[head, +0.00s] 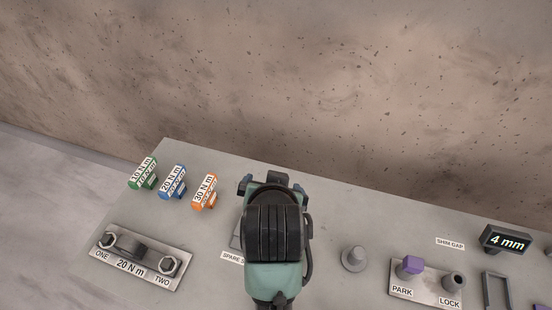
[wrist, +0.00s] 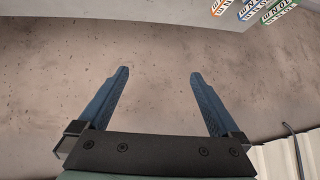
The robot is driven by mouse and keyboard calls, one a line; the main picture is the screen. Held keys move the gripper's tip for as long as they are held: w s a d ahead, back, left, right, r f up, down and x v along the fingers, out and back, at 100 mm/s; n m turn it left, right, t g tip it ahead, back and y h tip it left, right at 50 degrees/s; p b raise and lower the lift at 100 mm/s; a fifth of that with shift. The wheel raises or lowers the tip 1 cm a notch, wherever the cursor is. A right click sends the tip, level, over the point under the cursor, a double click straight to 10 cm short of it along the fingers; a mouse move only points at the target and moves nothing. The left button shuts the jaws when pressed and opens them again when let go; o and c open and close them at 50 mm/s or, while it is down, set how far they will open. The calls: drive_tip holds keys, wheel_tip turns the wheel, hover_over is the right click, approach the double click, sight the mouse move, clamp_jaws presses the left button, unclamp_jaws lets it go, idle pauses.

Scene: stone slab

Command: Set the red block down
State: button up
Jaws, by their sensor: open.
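I see no red block in either view. My gripper (wrist: 158,74) is open in the wrist view, its two blue-grey fingers wide apart with nothing between them and the speckled brown wall beyond. In the head view, my arm stands over the middle of the slab (head: 330,205) and mostly covers the gripper. A label beginning "SPARE" (head: 232,257) is partly hidden behind my arm, beside a small grey edge.
Green (head: 143,174), blue (head: 173,183) and orange (head: 205,192) torque tags stand left of my arm. A bolted "20 N m" plate (head: 136,265) lies front left. To the right are a grey knob (head: 354,258), a PARK/LOCK plate (head: 430,292) with a purple-topped peg (head: 411,265), and a "4 mm" display (head: 507,240).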

drive_tip(key=w+r+n+t, duration=0.15)
drive_tip(key=r+t, duration=0.35)
drive_tip(key=r, duration=0.9)
drive_tip(key=w+r+t, duration=0.3)
drive_tip(key=r+t, duration=0.1)
drive_tip(key=r, duration=0.9)
drive_tip(key=s+r+t, duration=0.4)
drive_tip(key=s+r, duration=0.2)
drive_tip(key=r, duration=0.5)
drive_tip(key=s+r+t, duration=0.5)
drive_tip(key=s+r, duration=0.1)
drive_tip(key=r, duration=0.6)
drive_tip(key=shift+s+d+n+h, duration=0.3)
drive_tip(key=shift+s+n, duration=0.1)
drive_tip(key=shift+n, duration=0.05)
